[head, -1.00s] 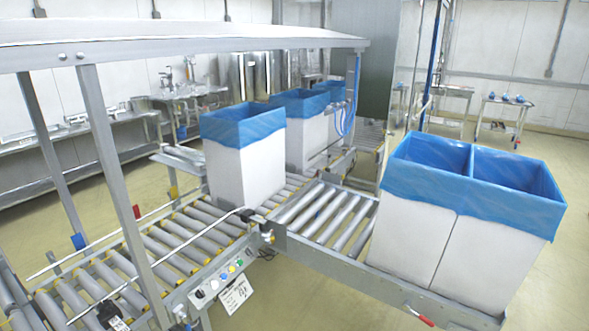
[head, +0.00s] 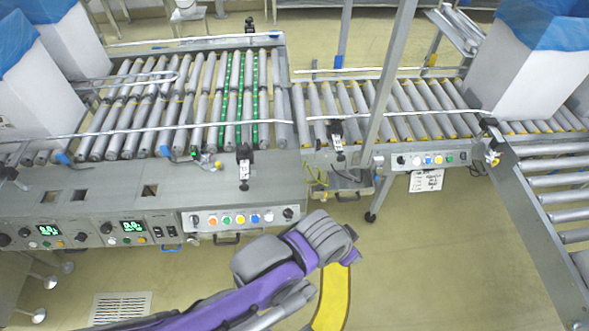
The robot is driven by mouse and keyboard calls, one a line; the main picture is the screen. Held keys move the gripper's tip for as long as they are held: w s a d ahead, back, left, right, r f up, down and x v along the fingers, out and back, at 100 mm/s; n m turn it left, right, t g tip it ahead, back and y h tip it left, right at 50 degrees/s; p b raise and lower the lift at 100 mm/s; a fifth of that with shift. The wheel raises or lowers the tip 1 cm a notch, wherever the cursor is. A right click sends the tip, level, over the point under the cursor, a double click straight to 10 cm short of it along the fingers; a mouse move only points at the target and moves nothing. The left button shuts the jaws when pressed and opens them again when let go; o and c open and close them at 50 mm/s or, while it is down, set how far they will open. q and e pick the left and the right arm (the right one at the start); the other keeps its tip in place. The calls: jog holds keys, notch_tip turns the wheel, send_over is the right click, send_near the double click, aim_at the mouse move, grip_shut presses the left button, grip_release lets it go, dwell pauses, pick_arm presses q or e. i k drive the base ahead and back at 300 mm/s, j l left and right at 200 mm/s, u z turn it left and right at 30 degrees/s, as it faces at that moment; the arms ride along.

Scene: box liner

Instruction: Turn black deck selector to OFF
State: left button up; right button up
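Several black knobs show, and I cannot read which is the deck selector. The middle button panel has a black knob at its left end (head: 195,220) and another black knob at its right end (head: 288,213), with coloured buttons between. The smaller right panel has a black knob at its left (head: 401,160). Knob labels and pointer positions are too small to read. My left arm, purple and grey, comes in from the lower left. Its end, with my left gripper (head: 350,245), is just right of and below the middle panel, apart from the knobs; its fingers are not clear. My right gripper is out of view.
Roller conveyors (head: 330,105) run behind the panels. White boxes with blue liners (head: 520,80) stand at the upper right, with more at the left. Panels with green displays (head: 131,226) are at the left. A yellow curved strip (head: 332,300) lies below my arm. Floor at the lower right is open.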

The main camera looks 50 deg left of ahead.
aim_at(288, 214)
jog(key=k+l+u, duration=0.1)
jog(key=u, duration=2.3)
